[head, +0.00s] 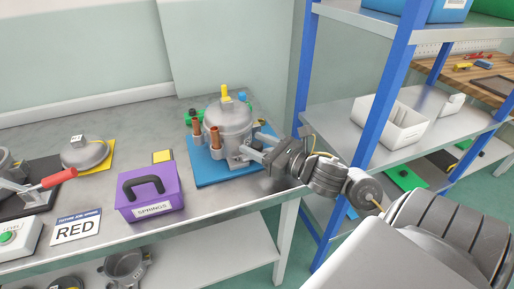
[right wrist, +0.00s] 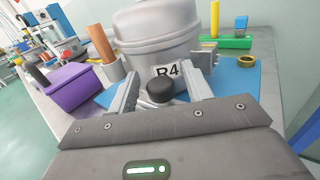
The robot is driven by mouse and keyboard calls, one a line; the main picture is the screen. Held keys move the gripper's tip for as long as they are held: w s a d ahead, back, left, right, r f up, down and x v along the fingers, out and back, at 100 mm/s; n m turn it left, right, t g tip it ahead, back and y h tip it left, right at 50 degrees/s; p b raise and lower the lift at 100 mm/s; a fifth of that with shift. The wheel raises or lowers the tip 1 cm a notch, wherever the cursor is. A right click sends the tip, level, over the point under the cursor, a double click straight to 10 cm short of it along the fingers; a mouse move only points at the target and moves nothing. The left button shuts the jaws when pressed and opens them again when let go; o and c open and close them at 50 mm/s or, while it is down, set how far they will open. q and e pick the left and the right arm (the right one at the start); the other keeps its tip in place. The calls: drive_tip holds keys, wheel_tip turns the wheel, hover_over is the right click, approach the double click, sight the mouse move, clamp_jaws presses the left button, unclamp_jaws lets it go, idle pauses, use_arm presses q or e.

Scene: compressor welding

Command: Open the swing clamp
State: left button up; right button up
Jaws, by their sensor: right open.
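The grey compressor (head: 228,122) stands upright on a blue plate (head: 203,172) with copper tubes at its side. In the right wrist view the compressor (right wrist: 150,32) carries an R4 label. A black round knob (right wrist: 160,90), perhaps the swing clamp's handle, sits in front of the label. My right gripper (head: 253,148) is at the compressor's right side. In the right wrist view its open fingers (right wrist: 161,84) stand on either side of the knob; I cannot tell whether they touch it. The knob's mount is hidden behind the gripper body. My left gripper is not in view.
A purple SPRINGS box (head: 152,205) stands left of the blue plate. A red-handled clamp (head: 58,178) and a RED sign (head: 76,229) are at the far left. A blue-post shelf (head: 380,95) with a white bin (head: 391,128) stands close on the right.

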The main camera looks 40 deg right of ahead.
drive_tip(key=shift+w, duration=0.1)
idle(0.3)
clamp_jaws()
drive_tip(key=shift+w, duration=0.1)
